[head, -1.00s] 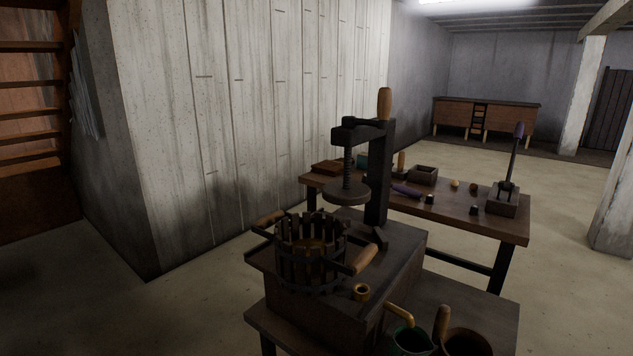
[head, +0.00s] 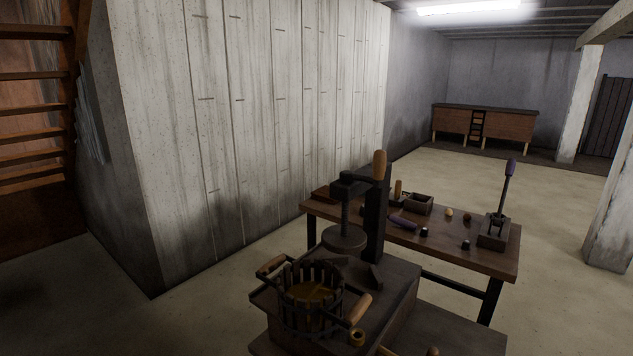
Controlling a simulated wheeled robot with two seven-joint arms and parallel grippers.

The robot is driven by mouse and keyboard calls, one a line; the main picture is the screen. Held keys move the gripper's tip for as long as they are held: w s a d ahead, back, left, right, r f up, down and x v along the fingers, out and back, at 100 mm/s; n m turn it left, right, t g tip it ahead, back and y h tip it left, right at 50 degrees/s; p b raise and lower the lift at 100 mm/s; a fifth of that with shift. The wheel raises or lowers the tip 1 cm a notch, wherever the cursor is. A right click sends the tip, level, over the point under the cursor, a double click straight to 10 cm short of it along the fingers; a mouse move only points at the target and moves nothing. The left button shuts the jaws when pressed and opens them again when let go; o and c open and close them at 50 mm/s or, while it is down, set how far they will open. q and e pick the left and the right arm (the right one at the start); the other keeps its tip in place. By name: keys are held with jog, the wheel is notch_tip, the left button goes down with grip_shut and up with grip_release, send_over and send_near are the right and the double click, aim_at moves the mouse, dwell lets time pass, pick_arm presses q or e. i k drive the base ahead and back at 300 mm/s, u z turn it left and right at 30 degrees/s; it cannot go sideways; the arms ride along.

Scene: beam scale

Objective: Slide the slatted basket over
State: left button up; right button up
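The slatted basket (head: 311,308) stands upright on the dark wooden block (head: 391,303) at the lower middle of the head view. It has dark vertical slats, dark bands and two wooden side handles, and something golden-brown shows inside. The press (head: 376,225) rises behind it, with a screw and a round plate (head: 344,237) up and to the right of the basket, not over it. Neither of my grippers is in view.
Behind, a wooden table (head: 459,236) holds a lever tool (head: 498,225), a small box (head: 418,204) and several small items. A concrete wall (head: 250,120) stands to the left.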

aim_at(307, 310)
jog(key=k, duration=1)
jog(key=z, duration=1.4)
jog(key=i, duration=1.8)
jog(key=u, duration=1.9)
